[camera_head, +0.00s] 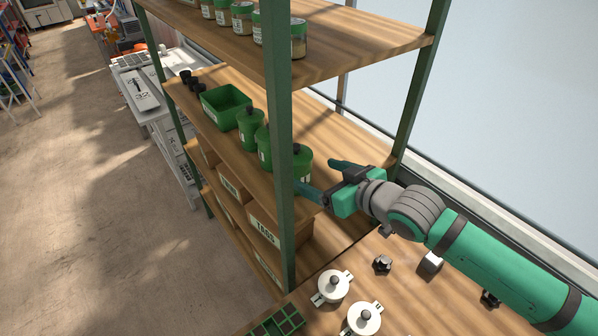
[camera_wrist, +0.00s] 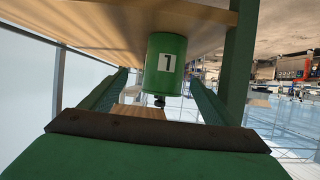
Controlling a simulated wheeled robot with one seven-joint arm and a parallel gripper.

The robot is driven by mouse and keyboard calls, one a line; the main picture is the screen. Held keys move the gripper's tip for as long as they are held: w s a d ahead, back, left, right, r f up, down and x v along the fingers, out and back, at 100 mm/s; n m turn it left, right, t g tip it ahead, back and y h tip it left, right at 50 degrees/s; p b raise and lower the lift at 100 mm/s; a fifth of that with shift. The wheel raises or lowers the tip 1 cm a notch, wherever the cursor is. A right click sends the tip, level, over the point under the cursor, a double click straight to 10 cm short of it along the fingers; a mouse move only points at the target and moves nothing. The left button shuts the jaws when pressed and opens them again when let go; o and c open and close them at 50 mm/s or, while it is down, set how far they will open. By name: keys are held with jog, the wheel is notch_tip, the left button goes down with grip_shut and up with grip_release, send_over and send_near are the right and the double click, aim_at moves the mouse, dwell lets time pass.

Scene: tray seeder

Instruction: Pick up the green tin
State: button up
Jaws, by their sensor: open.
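Green tins with dark knobs stand upright in a row on the middle shelf in the head view. The nearest green tin (camera_head: 304,160) is partly hidden by the shelf's front post. My gripper (camera_head: 322,178) is open and empty at the right side of this tin, level with the shelf. In the wrist view, which is upside down, a green tin (camera_wrist: 166,62) with a white label marked 1 shows between the two fingers of my gripper (camera_wrist: 158,78). There is a gap on each side. I cannot tell how far the fingertips reach around it.
Another green tin (camera_head: 262,143) and a green bin (camera_head: 226,106) stand farther along the shelf. A green post (camera_head: 283,200) rises close to the gripper. Jars (camera_head: 298,40) stand on the board above. White lidded pots (camera_head: 334,286) and small knobs lie on the nearer wooden surface.

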aim_at(306, 173)
jog(key=x, duration=0.2)
jog(key=a+x, duration=0.1)
jog(key=x, duration=0.1)
jog(key=shift+s+r, duration=0.1)
jog(key=shift+s, duration=0.1)
jog(key=shift+x, duration=2.15)
jog(key=shift+d, duration=0.15)
jog(key=c, duration=1.4)
jog(key=shift+o, duration=0.2)
jog(key=shift+r, duration=0.1)
